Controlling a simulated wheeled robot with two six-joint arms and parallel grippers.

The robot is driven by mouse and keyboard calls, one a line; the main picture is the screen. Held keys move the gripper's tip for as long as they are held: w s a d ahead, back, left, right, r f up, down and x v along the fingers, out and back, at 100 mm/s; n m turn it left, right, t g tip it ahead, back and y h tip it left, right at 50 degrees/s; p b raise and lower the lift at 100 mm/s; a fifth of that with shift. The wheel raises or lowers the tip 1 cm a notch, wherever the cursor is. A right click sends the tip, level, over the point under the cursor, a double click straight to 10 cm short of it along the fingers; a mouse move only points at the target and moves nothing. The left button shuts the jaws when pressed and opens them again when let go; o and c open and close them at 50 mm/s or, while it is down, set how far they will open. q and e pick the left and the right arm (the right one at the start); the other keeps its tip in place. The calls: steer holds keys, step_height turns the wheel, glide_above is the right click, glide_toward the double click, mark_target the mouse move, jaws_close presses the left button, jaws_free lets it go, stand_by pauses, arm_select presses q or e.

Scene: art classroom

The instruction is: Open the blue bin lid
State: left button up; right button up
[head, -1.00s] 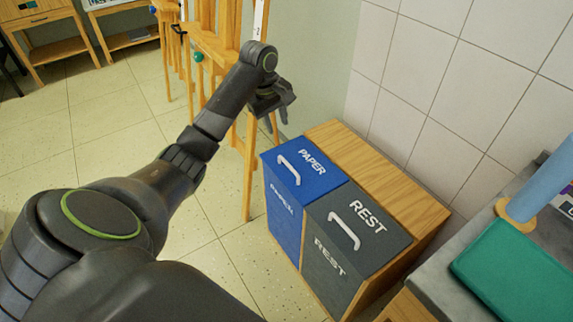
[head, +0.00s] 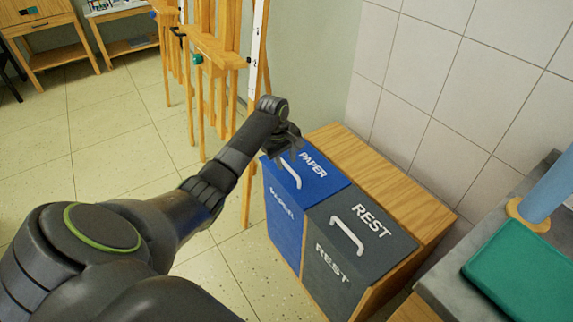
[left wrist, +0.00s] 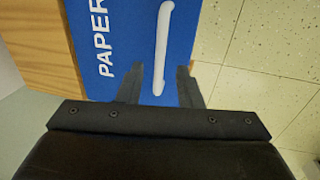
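The blue bin (head: 284,220) marked PAPER stands at the left of a wooden bin cabinet, and its blue lid (head: 322,184) is shut. A white bar handle (head: 290,174) is on the lid; it also shows in the left wrist view (left wrist: 162,45). My left gripper (head: 292,150) is over the lid's back left part, close to the handle's upper end. In the left wrist view its two fingers (left wrist: 158,88) are apart, with the handle's near end between them in the picture. I cannot tell whether they touch the lid. My right gripper is not in view.
A grey bin (head: 375,236) marked REST with its own handle is right beside the blue one. Wooden easels (head: 222,60) stand behind my left arm. A tiled wall (head: 430,90) is behind the cabinet, and a grey counter (head: 443,272) is at the right.

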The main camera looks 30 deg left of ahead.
arm_select(q)
steer(key=shift+w+f, duration=0.2)
steer(key=shift+f, duration=0.65)
steer(key=shift+c, duration=0.3)
jaws_close()
